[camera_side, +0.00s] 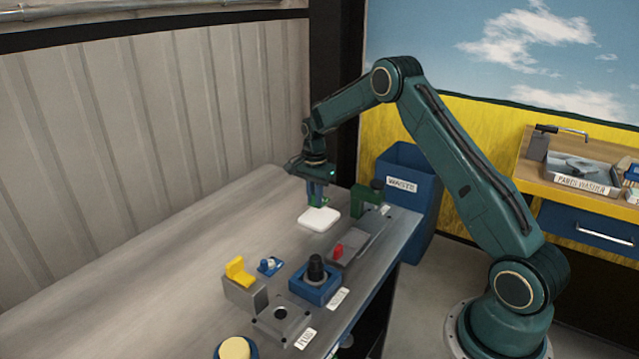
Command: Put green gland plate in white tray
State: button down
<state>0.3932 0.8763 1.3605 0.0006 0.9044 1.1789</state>
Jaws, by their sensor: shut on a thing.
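The white tray (319,220) is a small flat rounded square on the far part of the bench. My gripper (317,203) points down just above the tray's back edge. It is shut on a small green piece, which I take for the green gland plate (317,193). The fingers hide much of it, and its outline is hard to make out. I cannot tell whether it touches the tray.
A green bracket (369,197) stands right of the tray. Nearer are a red-handled part (338,251), a blue block with a black knob (316,277), a yellow part (239,270) on a grey block and a grey plate (281,316). The bench's left side is clear.

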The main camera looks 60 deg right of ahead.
aim_at(315, 223)
jog(key=shift+f, duration=2.85)
jog(key=shift+f, duration=0.1)
jog(key=c, duration=1.4)
grip_release()
notch_tip(315, 223, up, 11)
jog(key=shift+f, duration=0.1)
jog(key=shift+r, duration=0.7)
